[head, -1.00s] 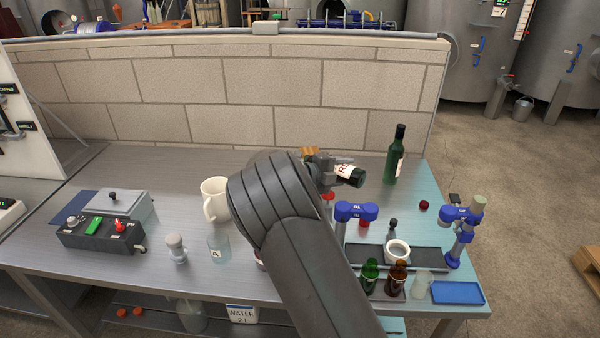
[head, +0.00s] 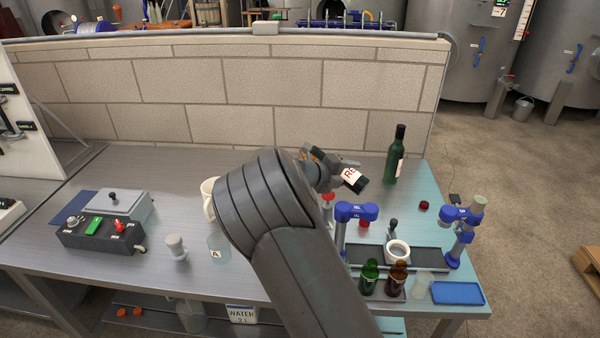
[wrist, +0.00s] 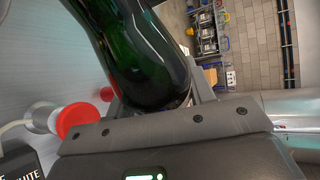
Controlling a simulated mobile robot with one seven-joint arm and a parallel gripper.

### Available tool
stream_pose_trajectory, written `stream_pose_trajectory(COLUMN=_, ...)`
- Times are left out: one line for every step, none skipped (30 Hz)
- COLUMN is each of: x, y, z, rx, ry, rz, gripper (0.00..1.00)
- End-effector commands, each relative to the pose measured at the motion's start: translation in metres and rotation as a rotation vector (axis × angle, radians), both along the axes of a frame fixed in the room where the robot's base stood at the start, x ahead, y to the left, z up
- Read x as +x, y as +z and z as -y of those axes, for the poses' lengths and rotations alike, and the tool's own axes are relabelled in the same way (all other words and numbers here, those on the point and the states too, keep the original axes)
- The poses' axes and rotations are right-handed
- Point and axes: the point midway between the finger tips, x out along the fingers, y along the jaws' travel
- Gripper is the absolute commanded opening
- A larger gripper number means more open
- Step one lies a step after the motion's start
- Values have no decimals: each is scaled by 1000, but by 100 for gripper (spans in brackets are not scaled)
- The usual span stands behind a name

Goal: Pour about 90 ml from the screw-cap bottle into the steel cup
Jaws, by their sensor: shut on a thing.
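My gripper (head: 338,168) is shut on a dark bottle with a white label with red print (head: 354,179). It is held above the bench, tilted, its dark end toward the lower right. In the wrist view the bottle (wrist: 140,45) is dark green, its rounded end close to my gripper (wrist: 160,105). I cannot make out its mouth or any liquid leaving it. A pale round cup (head: 397,250) stands on the dark tray at the right; I cannot tell whether it is steel. My arm hides part of the bench's middle.
A tall green bottle (head: 395,160) stands behind right. Blue clamp fixtures (head: 356,212) (head: 462,216), small green (head: 369,278) and brown bottles (head: 397,280), and a blue tray (head: 458,293) crowd the right. Left are a half-hidden mug (head: 207,196), a glass marked A (head: 217,247) and a control box (head: 100,234).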

Motion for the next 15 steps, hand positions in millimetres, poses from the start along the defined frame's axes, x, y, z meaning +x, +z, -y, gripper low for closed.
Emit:
stream_pose_trajectory(x=-1, y=2, z=1, rx=12, ry=0, rz=8, gripper=14)
stream_pose_trajectory(x=-1, y=3, z=2, rx=22, ry=0, rz=14, gripper=14)
stream_pose_trajectory(x=-1, y=2, z=1, rx=37, ry=0, rz=24, gripper=14)
stream_pose_trajectory(x=0, y=2, z=1, rx=48, ry=0, rz=31, gripper=14)
stream_pose_trajectory(x=0, y=1, z=1, rx=59, ry=-2, rz=38, gripper=14)
stream_pose_trajectory(x=1, y=1, z=0, rx=72, ry=-2, rz=47, gripper=14)
stream_pose_trajectory(x=1, y=1, z=0, rx=78, ry=-2, rz=52, gripper=14)
stream_pose_trajectory(x=1, y=1, z=-1, rx=83, ry=-1, rz=55, gripper=14)
stream_pose_trajectory(x=1, y=1, z=-1, rx=85, ry=-1, rz=56, gripper=14)
stream_pose_trajectory(x=1, y=1, z=-1, rx=84, ry=-1, rz=57, gripper=14)
stream_pose_trajectory(x=1, y=1, z=-1, rx=84, ry=-1, rz=56, gripper=14)
stream_pose_trajectory(x=1, y=1, z=-1, rx=84, ry=-1, rz=56, gripper=14)
stream_pose_trajectory(x=1, y=1, z=-1, rx=83, ry=-1, rz=55, gripper=14)
stream_pose_trajectory(x=1, y=1, z=-1, rx=83, ry=-1, rz=55, gripper=14)
stream_pose_trajectory(x=1, y=1, z=-1, rx=83, ry=-1, rz=55, gripper=14)
